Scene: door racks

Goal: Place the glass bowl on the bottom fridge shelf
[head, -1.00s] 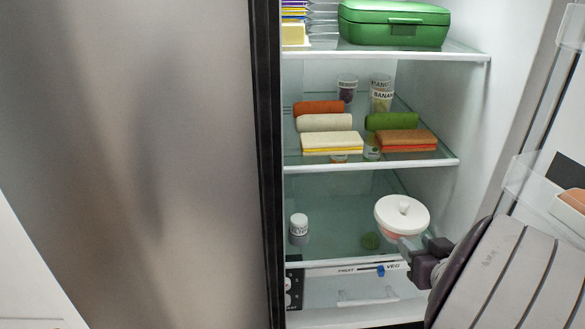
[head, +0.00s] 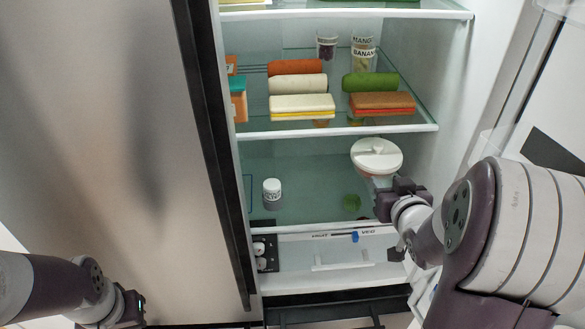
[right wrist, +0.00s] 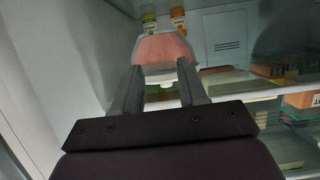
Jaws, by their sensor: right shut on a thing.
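The glass bowl (head: 377,155) has a white knobbed lid and a pinkish content. It is upright in front of the right part of the fridge's lower opening, below the middle shelf. The bottom fridge shelf (head: 310,215) is glass with a pale front edge. My right gripper (head: 385,184) is shut on the bowl's near side, and whether the bowl touches the shelf is unclear. In the right wrist view the bowl (right wrist: 163,48) shows between the fingers, seemingly upside down. My left gripper (head: 130,308) is at the lower left, its jaws too unclear to read.
A white-capped jar (head: 271,190) stands on the bottom shelf's left. The middle shelf (head: 340,131) holds rolls, sandwiches and cups. A drawer (head: 340,252) lies below. The bottom shelf's centre is clear.

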